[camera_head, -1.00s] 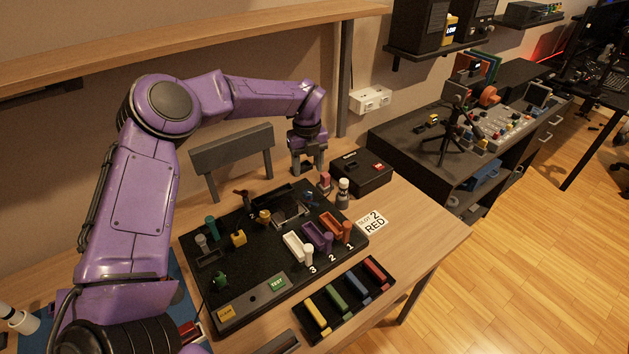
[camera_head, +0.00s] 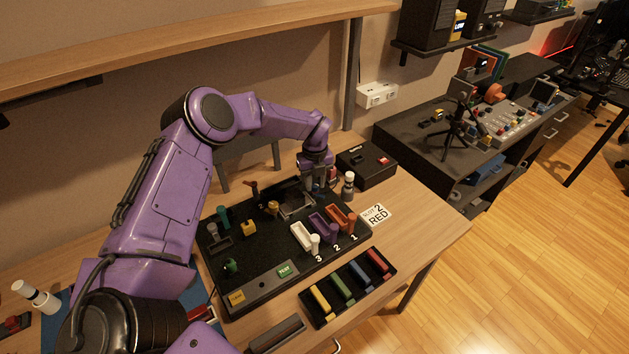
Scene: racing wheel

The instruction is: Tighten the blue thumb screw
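My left gripper (camera_head: 317,184) points down at the back right part of the black panel (camera_head: 270,262). It is just left of the small white-capped bottle. The blue thumb screw cannot be made out now. The gripper covers the spot where a small blue part showed earlier, and whether the fingers touch it cannot be seen. The fingers are small and dark, and their gap is unclear. My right gripper is out of view.
White (camera_head: 304,238), purple (camera_head: 324,228) and orange (camera_head: 340,217) slots lie in front of the gripper. A black box (camera_head: 365,164) and the bottle (camera_head: 348,184) stand close on its right. A tray (camera_head: 322,318) with coloured bars lies at the front.

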